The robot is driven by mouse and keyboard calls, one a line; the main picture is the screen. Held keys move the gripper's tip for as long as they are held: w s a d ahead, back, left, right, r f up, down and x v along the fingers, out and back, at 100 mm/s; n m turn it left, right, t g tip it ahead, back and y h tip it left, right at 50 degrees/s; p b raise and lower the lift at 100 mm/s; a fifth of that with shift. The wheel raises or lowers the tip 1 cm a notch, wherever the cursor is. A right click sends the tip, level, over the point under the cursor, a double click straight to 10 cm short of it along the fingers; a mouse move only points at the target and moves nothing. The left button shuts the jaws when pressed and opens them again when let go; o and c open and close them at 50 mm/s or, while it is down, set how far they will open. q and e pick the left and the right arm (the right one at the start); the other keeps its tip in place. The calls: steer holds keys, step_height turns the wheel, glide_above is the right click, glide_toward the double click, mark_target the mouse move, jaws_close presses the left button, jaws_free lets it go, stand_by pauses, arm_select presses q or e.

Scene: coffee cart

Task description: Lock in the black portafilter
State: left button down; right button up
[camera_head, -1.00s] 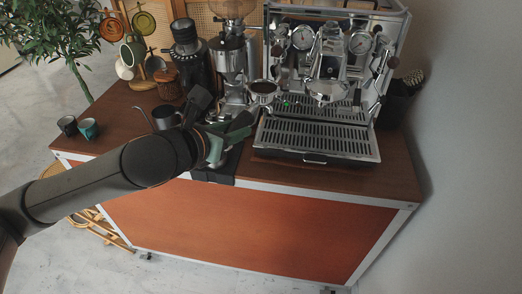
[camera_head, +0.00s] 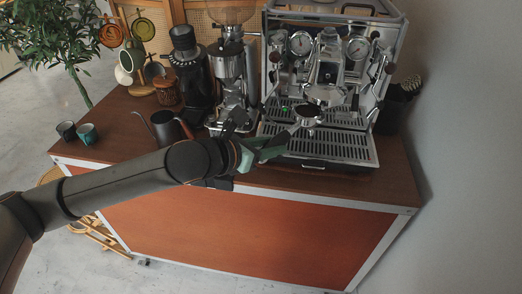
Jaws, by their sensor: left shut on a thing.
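The black portafilter (camera_head: 308,111) has a round metal basket with dark contents. It is just below and slightly left of the group head (camera_head: 323,93) of the chrome espresso machine (camera_head: 331,50), apart from it or nearly touching; I cannot tell which. My left gripper (camera_head: 275,147) is shut on the portafilter's handle, in front of the machine's left side. The handle is mostly hidden by the fingers. My right gripper is not in view.
The drip tray (camera_head: 335,148) lies under the portafilter. A grinder (camera_head: 229,75), a black grinder (camera_head: 190,68) and a kettle (camera_head: 165,128) stand left of the machine. Two small cups (camera_head: 87,133) are at the cart's left. The cart's front right top is clear.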

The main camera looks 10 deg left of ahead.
mark_target(284, 132)
arm_select(q)
steer(key=shift+w+d+r+b, duration=0.1)
steer(key=shift+w+d, duration=0.45)
steer(key=shift+w, duration=0.25)
steer(key=shift+w+d+r+b, duration=0.1)
steer(key=shift+w+d, duration=0.45)
steer(key=shift+w, duration=0.2)
steer(key=shift+w+d+b, duration=0.1)
steer(key=shift+w+d, duration=0.45)
steer(key=shift+w, duration=0.25)
steer(key=shift+w+d, duration=0.2)
steer(key=shift+w, duration=0.05)
steer(key=shift+r, duration=1.3)
steer(key=shift+s+d+f+t, duration=0.15)
steer(key=shift+s+d+t, duration=0.1)
steer(key=shift+d+t, duration=0.1)
steer(key=shift+s+d+n+t+y, duration=0.15)
steer(key=shift+d+n+t+y, duration=0.15)
steer(key=shift+n+y, duration=0.25)
steer(key=shift+s+d+f+n+y, duration=0.1)
steer(key=shift+s+d+n+y, duration=0.25)
steer(key=shift+d+n+y, duration=0.35)
steer(key=shift+t, duration=0.25)
